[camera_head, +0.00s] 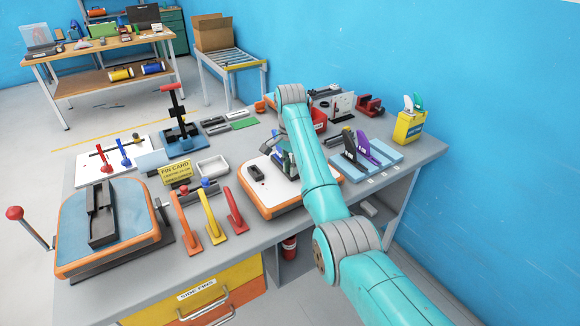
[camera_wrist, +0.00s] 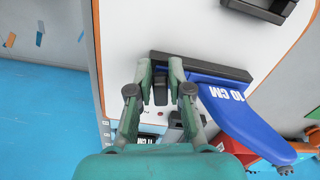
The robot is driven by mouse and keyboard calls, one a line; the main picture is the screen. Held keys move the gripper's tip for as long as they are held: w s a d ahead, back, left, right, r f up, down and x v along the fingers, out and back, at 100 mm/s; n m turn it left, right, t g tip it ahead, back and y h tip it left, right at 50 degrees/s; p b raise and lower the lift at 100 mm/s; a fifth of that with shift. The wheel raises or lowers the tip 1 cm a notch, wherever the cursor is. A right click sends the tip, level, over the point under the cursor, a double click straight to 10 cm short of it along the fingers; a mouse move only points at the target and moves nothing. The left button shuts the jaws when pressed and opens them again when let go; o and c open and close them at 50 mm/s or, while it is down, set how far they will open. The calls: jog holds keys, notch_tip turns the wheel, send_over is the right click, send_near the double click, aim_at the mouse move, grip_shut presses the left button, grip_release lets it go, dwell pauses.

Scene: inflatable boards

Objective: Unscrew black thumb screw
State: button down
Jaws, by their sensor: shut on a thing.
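In the wrist view my gripper (camera_wrist: 160,72) has its two green fingers on either side of a small black piece, apparently the thumb screw (camera_wrist: 160,91), at the left end of a black fin box (camera_wrist: 222,72). A blue fin (camera_wrist: 240,112) marked "10 CM" stands along that box, to the right of my fingers. The box is on a white board (camera_wrist: 150,25) with an orange edge, which also shows in the head view (camera_head: 274,211).
A second black box (camera_head: 257,173) is on the same board. A blue board (camera_head: 130,207) is far left.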

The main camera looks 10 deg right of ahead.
jog(key=shift+s+d+n, duration=0.1)
jog(key=shift+s+n, duration=0.05)
jog(key=shift+n, duration=0.95)
jog(key=shift+s+d+n, duration=0.1)
jog(key=shift+n, duration=0.8)
jog(key=shift+s+d+n, duration=0.1)
jog(key=shift+n, duration=0.8)
jog(key=shift+d+n, duration=0.1)
jog(key=shift+n, duration=0.5)
jog(key=shift+d+n, duration=0.1)
jog(key=shift+n, duration=1)
jog(key=shift+d+n, duration=0.15)
jog(key=shift+n, duration=0.65)
jog(key=shift+d+n, duration=0.1)
jog(key=shift+n, duration=0.8)
